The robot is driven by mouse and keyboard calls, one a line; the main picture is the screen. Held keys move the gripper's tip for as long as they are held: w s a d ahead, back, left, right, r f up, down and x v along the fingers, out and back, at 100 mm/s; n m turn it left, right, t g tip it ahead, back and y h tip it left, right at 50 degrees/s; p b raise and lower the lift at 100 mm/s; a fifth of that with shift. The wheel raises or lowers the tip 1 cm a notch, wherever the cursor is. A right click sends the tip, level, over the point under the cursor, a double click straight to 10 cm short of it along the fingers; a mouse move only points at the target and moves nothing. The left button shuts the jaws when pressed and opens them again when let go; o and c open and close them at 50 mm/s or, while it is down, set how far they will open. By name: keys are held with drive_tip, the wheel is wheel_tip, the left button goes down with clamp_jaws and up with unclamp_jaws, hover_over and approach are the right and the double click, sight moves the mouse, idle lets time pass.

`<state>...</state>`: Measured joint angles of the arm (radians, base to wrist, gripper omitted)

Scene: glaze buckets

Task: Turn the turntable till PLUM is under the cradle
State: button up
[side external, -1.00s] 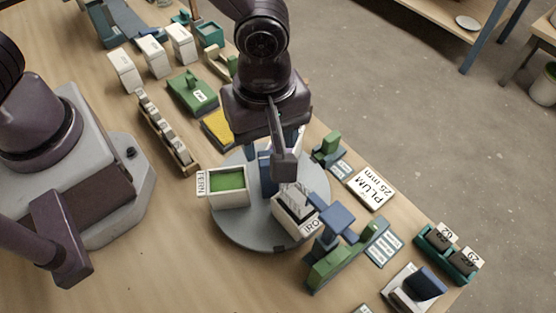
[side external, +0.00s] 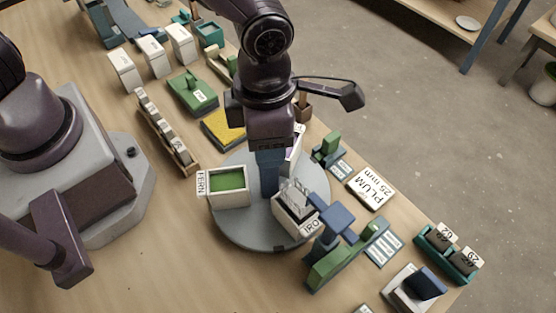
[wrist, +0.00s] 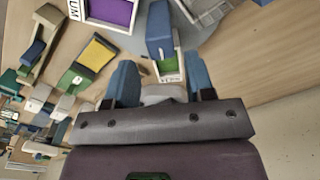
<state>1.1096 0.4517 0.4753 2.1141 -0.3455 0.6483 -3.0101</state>
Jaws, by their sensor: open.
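The grey round turntable (side external: 235,232) carries several white buckets and a blue block near its middle. The FERN bucket (side external: 228,199), with green inside, is on its left.
A PLUM 25 mm card (side external: 371,187) lies right of the turntable. A teal rack (side external: 446,254) and a white and blue item (side external: 415,287) stand at the right edge. A wooden rack (side external: 166,130), a green block (side external: 193,92) and a yellow pad (side external: 223,128) lie behind left.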

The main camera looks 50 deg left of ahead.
sight(266, 178)
idle(0.5)
drive_tip(key=shift+f, duration=2.25)
drive_tip(key=shift+c, duration=0.2)
drive_tip(key=c, duration=0.8)
drive_tip(key=m, duration=0.6)
drive_tip(key=shift+m, duration=1.2)
